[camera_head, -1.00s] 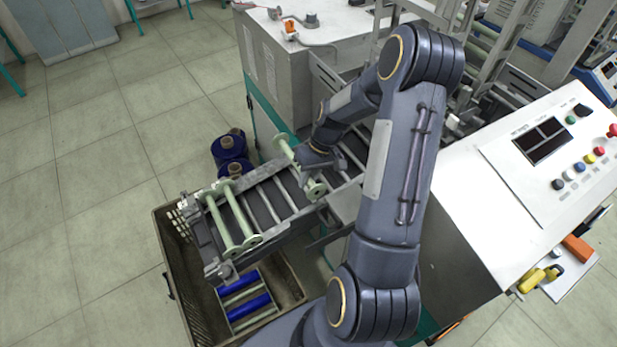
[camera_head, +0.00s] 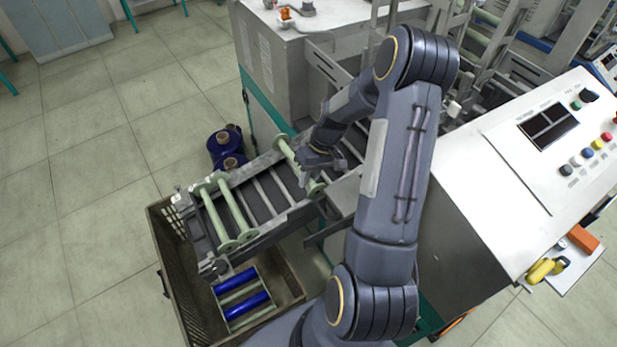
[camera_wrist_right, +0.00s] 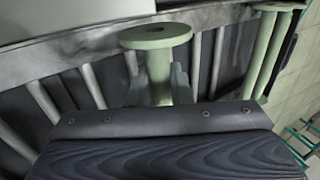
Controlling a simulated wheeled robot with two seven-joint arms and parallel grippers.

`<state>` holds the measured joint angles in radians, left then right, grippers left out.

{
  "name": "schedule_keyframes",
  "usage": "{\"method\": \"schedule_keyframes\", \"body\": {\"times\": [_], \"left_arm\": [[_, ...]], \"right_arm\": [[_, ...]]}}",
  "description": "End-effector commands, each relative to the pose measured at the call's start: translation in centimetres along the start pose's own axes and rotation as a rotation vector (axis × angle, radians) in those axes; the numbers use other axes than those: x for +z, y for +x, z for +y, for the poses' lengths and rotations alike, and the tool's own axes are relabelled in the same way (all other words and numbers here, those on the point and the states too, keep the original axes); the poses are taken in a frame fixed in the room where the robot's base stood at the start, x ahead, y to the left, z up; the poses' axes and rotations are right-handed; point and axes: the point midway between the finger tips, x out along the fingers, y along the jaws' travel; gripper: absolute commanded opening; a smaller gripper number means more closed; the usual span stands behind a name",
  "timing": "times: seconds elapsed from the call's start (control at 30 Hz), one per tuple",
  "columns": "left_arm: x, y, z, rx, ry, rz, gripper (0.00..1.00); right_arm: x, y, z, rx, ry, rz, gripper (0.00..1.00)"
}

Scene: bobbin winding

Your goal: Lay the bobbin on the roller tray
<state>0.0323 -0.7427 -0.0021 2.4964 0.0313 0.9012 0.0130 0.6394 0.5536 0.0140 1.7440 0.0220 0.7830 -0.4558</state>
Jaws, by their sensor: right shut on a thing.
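A pale green bobbin (camera_head: 287,151) lies across the upper part of the roller tray (camera_head: 262,201), a sloping frame with metal rollers. My right gripper (camera_head: 303,168) is shut on this bobbin near its middle. In the right wrist view the bobbin's round flange (camera_wrist_right: 155,36) and part of its barrel stand just beyond the gripper body; the fingertips are mostly hidden. I cannot tell whether the bobbin fully rests on the rollers. Two more green bobbins (camera_head: 222,212) lie side by side at the tray's lower end, and they also show in the right wrist view (camera_wrist_right: 262,50). My left gripper is out of view.
A brown crate (camera_head: 166,240) under the tray's lower end holds blue-wound bobbins (camera_head: 247,302). Dark blue spools (camera_head: 226,143) stand on the floor behind the tray. The machine's white control panel (camera_head: 548,135) is at the right. The floor at left is clear.

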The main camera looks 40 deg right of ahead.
Motion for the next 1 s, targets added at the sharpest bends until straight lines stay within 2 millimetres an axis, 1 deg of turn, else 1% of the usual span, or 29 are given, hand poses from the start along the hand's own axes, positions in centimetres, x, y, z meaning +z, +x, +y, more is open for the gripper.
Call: {"method": "schedule_keyframes", "body": {"times": [0.27, 0.3, 0.4, 0.47, 0.67, 1.0], "left_arm": [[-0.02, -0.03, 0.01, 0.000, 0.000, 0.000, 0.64], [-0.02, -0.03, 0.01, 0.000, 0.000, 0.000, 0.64], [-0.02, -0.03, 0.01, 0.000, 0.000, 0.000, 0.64], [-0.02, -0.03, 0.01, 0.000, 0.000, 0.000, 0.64], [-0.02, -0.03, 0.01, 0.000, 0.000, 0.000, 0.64], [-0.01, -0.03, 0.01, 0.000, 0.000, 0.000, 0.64]], "right_arm": [[-0.01, -0.04, -0.03, 0.000, 0.000, 0.000, 0.00], [-0.01, -0.05, -0.03, 0.000, 0.000, 0.000, 0.23], [-0.01, -0.04, -0.03, 0.000, 0.000, 0.000, 0.36], [-0.01, -0.04, -0.03, 0.000, 0.000, 0.000, 0.43], [-0.01, -0.04, -0.03, 0.000, 0.000, 0.000, 0.44], [0.00, -0.03, -0.03, 0.000, 0.000, 0.000, 0.89]]}}
